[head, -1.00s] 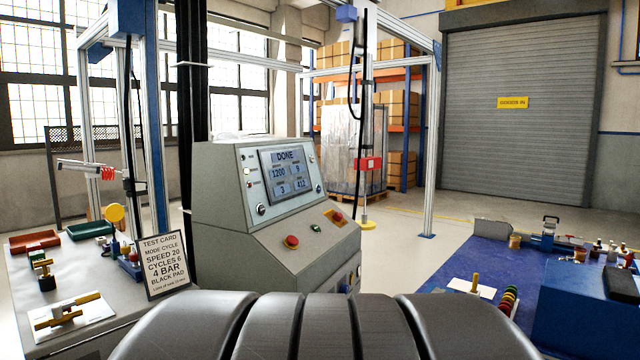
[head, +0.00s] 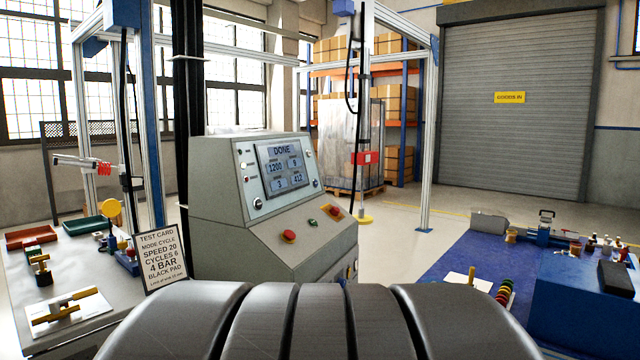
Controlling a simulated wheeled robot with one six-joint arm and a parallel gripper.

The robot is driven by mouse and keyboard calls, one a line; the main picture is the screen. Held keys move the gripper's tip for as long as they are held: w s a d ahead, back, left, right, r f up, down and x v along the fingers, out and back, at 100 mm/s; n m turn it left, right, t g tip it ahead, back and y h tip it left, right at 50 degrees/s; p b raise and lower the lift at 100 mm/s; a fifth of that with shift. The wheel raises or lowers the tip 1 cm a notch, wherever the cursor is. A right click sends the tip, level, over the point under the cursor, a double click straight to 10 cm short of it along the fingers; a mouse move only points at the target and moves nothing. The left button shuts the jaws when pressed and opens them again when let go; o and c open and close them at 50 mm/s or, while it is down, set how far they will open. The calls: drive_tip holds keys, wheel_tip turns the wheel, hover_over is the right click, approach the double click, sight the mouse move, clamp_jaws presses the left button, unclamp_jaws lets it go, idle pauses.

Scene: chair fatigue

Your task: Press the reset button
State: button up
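A grey control console (head: 225,245) stands at the centre. Its screen (head: 283,170) reads DONE, with 1200, 9, 3 and 412 below. On its sloping front are a red mushroom button (head: 288,236), a small green button (head: 312,222) and another red button (head: 335,211) on a yellow plate. Small lamps or buttons and a dark knob (head: 258,203) flank the screen. Their labels are too small to read, so I cannot tell which one is reset. My gripper is not in view.
A test card (head: 160,258) stands left of the console on a grey bench (head: 95,325) with trays and fixtures. A blue-topped bench (head: 450,262) with tools stands at right. Metal frame posts (head: 427,150) rise around the console. Open floor lies before the shutter door (head: 510,130).

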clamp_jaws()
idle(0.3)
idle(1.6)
